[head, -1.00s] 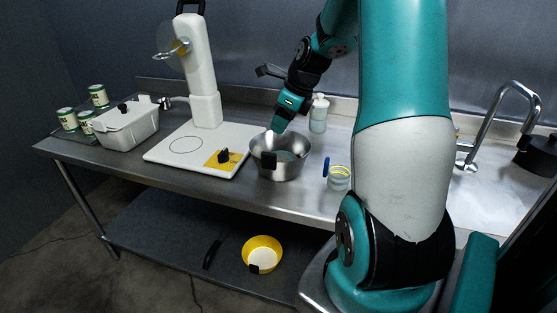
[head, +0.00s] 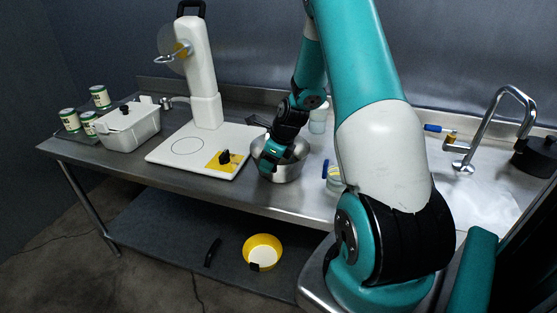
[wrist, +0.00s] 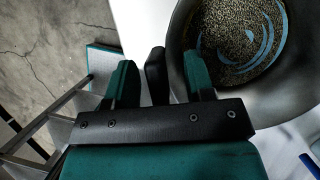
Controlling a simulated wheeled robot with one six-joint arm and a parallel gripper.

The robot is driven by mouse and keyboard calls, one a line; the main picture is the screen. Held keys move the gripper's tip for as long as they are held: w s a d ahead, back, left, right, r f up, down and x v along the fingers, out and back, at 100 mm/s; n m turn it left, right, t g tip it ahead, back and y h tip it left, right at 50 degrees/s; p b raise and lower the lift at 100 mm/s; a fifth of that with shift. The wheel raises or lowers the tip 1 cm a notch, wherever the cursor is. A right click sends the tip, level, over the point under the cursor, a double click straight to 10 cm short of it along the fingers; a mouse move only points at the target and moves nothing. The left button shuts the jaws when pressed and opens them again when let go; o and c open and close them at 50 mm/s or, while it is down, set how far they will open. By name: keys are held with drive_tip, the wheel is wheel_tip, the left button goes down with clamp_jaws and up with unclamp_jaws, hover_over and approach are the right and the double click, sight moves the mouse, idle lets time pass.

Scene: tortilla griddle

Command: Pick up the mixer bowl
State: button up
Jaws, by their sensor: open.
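The mixer bowl (head: 290,172) is a steel bowl standing on the counter to the right of the white mixer base. In the wrist view the bowl (wrist: 272,98) fills the upper right, with grainy contents and a pale blue swirl inside. My gripper (head: 266,167) is at the bowl's front-left side. In the wrist view my gripper (wrist: 158,65) is open, with the bowl's black handle (wrist: 156,72) between its fingers. The right finger overlaps the bowl's inside and the left finger is outside it. I cannot tell whether either finger touches.
The white mixer (head: 205,80) stands left of the bowl, with a yellow square (head: 218,164) on its base. A lidded white container (head: 130,128) and several cans are farther left. A jar (head: 333,178) stands right of the bowl. A yellow bowl (head: 263,246) is on the lower shelf.

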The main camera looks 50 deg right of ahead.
clamp_jaws()
drive_tip(key=shift+s+a, duration=0.1)
idle(1.3)
